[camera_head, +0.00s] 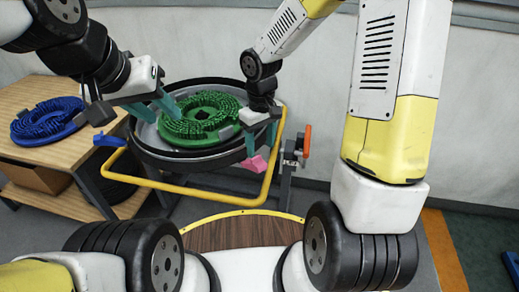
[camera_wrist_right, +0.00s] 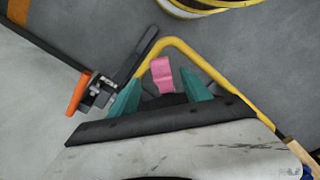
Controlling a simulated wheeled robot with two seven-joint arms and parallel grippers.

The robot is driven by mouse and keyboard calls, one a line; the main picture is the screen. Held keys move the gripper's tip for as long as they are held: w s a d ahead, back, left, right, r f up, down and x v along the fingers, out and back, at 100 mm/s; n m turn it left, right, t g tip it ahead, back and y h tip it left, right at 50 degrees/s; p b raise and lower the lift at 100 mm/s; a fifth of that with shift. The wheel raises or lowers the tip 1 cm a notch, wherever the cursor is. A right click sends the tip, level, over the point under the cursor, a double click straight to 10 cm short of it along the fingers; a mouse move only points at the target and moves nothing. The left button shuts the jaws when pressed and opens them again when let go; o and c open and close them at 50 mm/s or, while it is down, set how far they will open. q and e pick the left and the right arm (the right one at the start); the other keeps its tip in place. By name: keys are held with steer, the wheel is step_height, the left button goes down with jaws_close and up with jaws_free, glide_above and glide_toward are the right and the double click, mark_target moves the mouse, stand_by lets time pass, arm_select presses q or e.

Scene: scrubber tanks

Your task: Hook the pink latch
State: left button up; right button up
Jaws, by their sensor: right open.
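The pink latch (camera_head: 256,164) hangs at the front right of the round tank (camera_head: 146,157), near the yellow rail. In the right wrist view the pink latch (camera_wrist_right: 162,74) appears between the teal fingers of my right gripper (camera_wrist_right: 161,82), with a gap on each side. In the head view my right gripper (camera_head: 263,138) is open over the tank's right rim, just above the latch. My left gripper (camera_head: 165,113) is over the tank's left side, near the green brush disc (camera_head: 180,128), its two teal fingers apart. Whether it touches the disc is unclear.
A yellow rail (camera_head: 200,192) curves around the tank's front. A lever with an orange handle (camera_head: 307,141) stands right of the tank; its orange handle also shows in the right wrist view (camera_wrist_right: 77,95). A blue brush disc (camera_head: 47,121) lies on the wooden table (camera_head: 88,146) at left.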

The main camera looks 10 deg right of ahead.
mark_target(261, 164)
step_height(261, 164, down, 8)
steer(key=shift+r, duration=0.25)
jaws_close()
stand_by(0.3)
stand_by(1.2)
